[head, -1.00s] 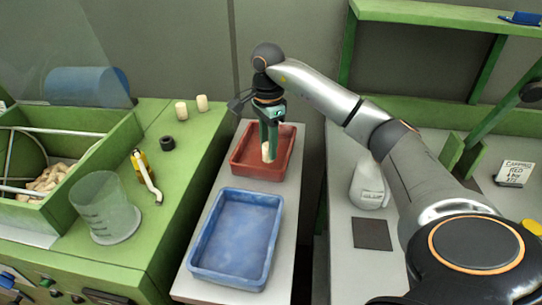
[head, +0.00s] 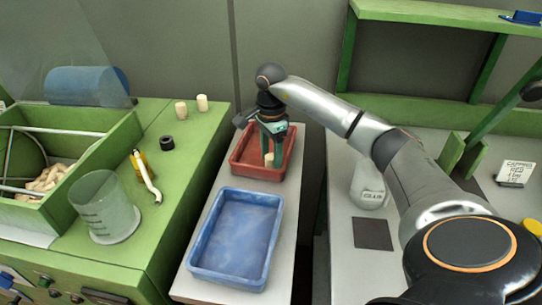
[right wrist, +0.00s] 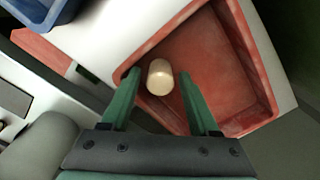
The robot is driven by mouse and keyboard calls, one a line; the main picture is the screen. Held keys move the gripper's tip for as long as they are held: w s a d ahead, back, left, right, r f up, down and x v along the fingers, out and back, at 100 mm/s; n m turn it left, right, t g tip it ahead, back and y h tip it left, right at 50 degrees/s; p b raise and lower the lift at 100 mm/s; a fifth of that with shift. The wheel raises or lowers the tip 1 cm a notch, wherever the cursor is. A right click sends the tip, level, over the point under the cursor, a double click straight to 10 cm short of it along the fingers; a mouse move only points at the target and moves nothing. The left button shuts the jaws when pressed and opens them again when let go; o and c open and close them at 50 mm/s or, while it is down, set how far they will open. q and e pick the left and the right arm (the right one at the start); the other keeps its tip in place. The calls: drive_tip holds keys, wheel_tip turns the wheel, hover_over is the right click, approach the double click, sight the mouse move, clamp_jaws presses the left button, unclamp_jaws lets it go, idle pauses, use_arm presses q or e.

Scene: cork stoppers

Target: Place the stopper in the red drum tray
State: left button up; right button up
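The pale cork stopper (head: 269,160) stands in the red tray (head: 244,164), near its front side. In the right wrist view the stopper (right wrist: 160,77) lies between my two green fingers, with a gap on each side, and the red tray (right wrist: 222,75) shows beneath and around it. My right gripper (head: 273,150) is over the red tray, open around the stopper; it also shows open in the right wrist view (right wrist: 158,80). My left gripper is not in view.
A blue tray (head: 236,238) sits in front of the red one on the same narrow white table. Two more stoppers (head: 181,108), a black ring (head: 167,142), a yellow-handled tool (head: 146,175) and a clear beaker (head: 101,206) stand on the green bench at left. A white bottle (head: 369,187) is at right.

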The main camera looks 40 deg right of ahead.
sight(271, 156)
drive_tip(key=shift+o, duration=0.2)
use_arm(q)
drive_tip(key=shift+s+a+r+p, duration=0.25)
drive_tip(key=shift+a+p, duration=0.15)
drive_tip(key=shift+p, duration=0.2)
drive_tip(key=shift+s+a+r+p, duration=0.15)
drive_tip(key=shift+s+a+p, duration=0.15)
drive_tip(key=shift+p, duration=0.25)
use_arm(e)
wheel_tip(271, 156, up, 12)
drive_tip(key=shift+r, duration=0.15)
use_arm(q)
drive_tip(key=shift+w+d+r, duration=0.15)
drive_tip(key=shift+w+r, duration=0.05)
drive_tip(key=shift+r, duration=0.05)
